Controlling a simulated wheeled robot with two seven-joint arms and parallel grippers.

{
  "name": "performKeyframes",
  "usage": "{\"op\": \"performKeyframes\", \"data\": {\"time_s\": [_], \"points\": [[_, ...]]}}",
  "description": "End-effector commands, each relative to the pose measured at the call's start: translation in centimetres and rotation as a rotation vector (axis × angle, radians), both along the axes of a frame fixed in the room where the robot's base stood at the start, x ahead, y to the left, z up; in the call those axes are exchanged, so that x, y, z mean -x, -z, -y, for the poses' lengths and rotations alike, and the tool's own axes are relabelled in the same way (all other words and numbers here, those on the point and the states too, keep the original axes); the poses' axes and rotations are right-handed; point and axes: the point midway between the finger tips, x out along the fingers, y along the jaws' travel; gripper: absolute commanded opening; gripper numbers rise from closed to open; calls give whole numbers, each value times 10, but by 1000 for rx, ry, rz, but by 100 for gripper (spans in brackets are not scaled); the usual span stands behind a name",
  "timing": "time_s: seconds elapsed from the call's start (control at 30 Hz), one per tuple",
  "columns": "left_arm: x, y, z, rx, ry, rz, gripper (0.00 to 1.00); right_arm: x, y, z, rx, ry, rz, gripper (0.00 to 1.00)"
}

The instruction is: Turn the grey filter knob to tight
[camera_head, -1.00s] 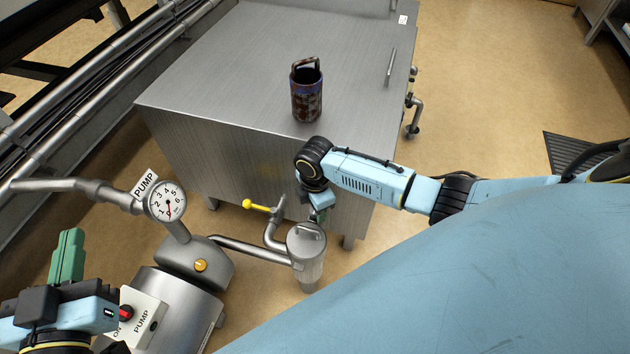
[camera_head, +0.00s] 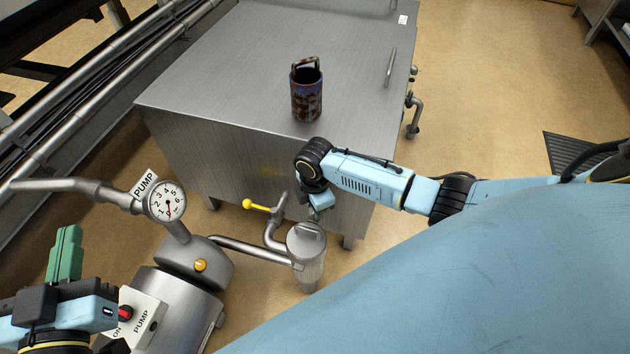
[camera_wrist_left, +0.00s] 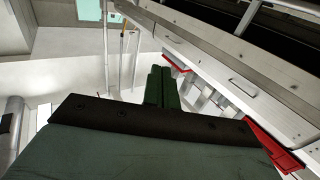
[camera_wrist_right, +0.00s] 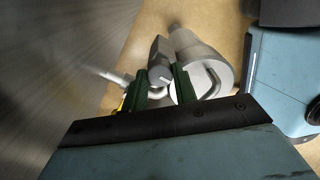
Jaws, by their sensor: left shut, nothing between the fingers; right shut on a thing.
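The grey filter knob (camera_wrist_right: 159,58) shows in the right wrist view, with a pale mark on its face. My right gripper (camera_wrist_right: 162,80) has its green fingers on either side of the knob, shut on it. In the head view the right gripper (camera_head: 319,212) points down just above and behind the filter canister (camera_head: 307,262) and hides the knob. The canister's round lid with a handle also shows in the right wrist view (camera_wrist_right: 216,68). My left gripper (camera_head: 66,254) is shut and empty at the lower left; its green fingers meet in the left wrist view (camera_wrist_left: 161,88).
A pump (camera_head: 180,305) with a gauge (camera_head: 166,202) and a red switch (camera_head: 125,312) stands at the lower left. A yellow-handled valve (camera_head: 256,206) sits beside the canister. A steel cabinet (camera_head: 220,75) behind bears a dark patterned mug (camera_head: 306,95). Floor is open at right.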

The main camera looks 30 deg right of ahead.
Motion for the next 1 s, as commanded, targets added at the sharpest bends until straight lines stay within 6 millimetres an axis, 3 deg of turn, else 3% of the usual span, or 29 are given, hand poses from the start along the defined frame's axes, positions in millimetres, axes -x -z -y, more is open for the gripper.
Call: {"op": "performKeyframes", "data": {"time_s": [0.27, 0.47, 0.7, 1.0], "points": [[5, 37, -10, -68, -19, -229, 0, 1, -2, -1, -1, 65, -2, 5], [26, 81, -25, -146, -41, -515, 0, 1, -3, -1, -2, 152, -3, 5], [72, 125, -49, -237, -71, -880, 0, 1, -2, -1, -3, 270, -4, 5], [139, 153, -75, -323, -102, -1270, 0, 0, -2, -2, -3, 427, -3, 5]]}}
